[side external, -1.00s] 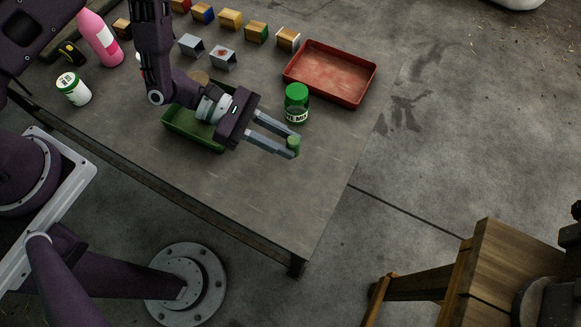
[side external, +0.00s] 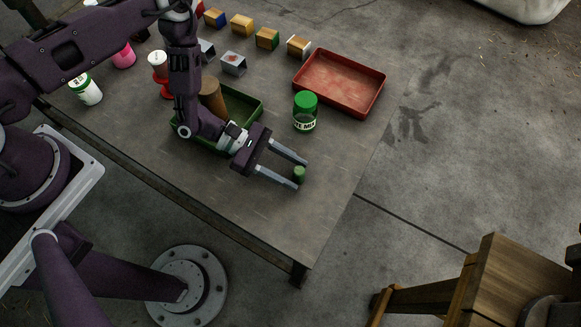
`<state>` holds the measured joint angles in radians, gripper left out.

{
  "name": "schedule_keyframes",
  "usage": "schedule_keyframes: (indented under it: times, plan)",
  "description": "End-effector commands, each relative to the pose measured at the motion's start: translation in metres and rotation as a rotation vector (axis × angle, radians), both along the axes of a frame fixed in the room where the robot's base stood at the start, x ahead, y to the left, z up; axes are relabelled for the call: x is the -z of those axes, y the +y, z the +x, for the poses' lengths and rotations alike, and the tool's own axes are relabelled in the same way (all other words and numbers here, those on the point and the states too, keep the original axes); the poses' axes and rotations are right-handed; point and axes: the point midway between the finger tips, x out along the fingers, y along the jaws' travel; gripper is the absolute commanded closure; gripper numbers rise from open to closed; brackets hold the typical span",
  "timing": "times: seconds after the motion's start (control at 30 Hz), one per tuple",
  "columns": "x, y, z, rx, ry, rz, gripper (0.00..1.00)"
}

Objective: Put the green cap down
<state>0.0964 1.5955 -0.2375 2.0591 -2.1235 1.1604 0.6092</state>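The small green cap (side external: 299,174) is between the fingertips of my gripper (side external: 301,175), low over the bare front right part of the table (side external: 325,215). The cap looks close to or touching both fingers. I cannot tell whether they still squeeze it. I also cannot tell whether it rests on the tabletop or hangs just above it. A clear jar with a green lid and a printed label (side external: 304,112) stands upright just behind my gripper.
A red tray (side external: 375,100) lies empty behind the jar. A green tray (side external: 256,106) with a brown cylinder (side external: 212,97) is behind my wrist. Several blocks (side external: 267,38) line the back. The table's front right corner is clear.

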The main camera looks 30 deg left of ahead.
Motion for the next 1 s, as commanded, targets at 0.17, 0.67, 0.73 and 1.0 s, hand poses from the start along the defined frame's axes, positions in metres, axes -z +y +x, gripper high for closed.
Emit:
schedule_keyframes:
  times: [0.17, 0.67, 0.73, 1.0]
  plan:
    - [0.000, 0.000, 0.000, 0.000, 0.000, 0.000, 0.54]
    - [-0.030, 0.065, -0.009, -0.003, 0.001, 0.000, 0.54]
    - [-0.031, 0.068, -0.010, -0.001, 0.000, -0.001, 0.54]
    - [-0.056, 0.064, 0.000, 0.046, -0.050, -0.018, 0.54]
